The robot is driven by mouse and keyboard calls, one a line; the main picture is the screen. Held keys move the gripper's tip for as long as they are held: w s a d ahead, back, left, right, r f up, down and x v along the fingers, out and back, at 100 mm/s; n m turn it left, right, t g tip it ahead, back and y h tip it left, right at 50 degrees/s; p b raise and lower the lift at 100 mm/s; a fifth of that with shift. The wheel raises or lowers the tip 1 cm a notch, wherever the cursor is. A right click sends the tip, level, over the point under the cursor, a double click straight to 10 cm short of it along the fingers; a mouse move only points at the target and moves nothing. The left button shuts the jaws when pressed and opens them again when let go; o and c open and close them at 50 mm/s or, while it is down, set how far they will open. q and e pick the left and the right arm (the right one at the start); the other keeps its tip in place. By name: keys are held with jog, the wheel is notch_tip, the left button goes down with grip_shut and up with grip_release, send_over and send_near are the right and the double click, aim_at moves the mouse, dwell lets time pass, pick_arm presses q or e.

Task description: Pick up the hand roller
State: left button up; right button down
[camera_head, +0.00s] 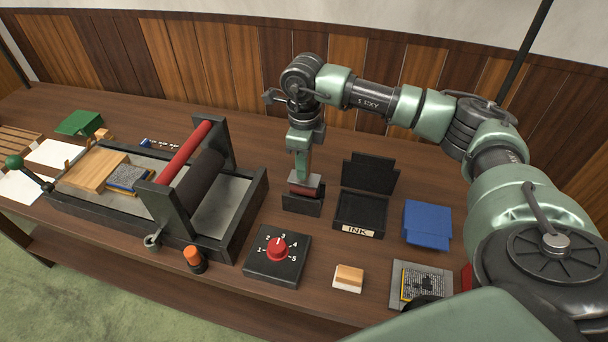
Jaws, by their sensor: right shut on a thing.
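The hand roller (306,187), with a reddish lower part, is at a small dark stand (302,203) in the middle of the table. My right gripper (301,168) points straight down over the stand and is shut on the hand roller. The gripper hides most of the roller's upper part. I cannot tell whether the roller touches the stand. My left gripper is not in view.
A black ink tray (361,212) marked INK stands just right of the stand. A dial box (277,256) with a red knob is in front. A press (200,195) with rollers is at left. A blue block (427,222) lies at right. The wall is behind.

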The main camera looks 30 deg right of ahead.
notch_tip(320, 180, up, 14)
jog(key=shift+r+b, duration=0.15)
jog(key=shift+b, duration=0.95)
jog(key=shift+r, duration=0.85)
jog(key=shift+f, duration=0.1)
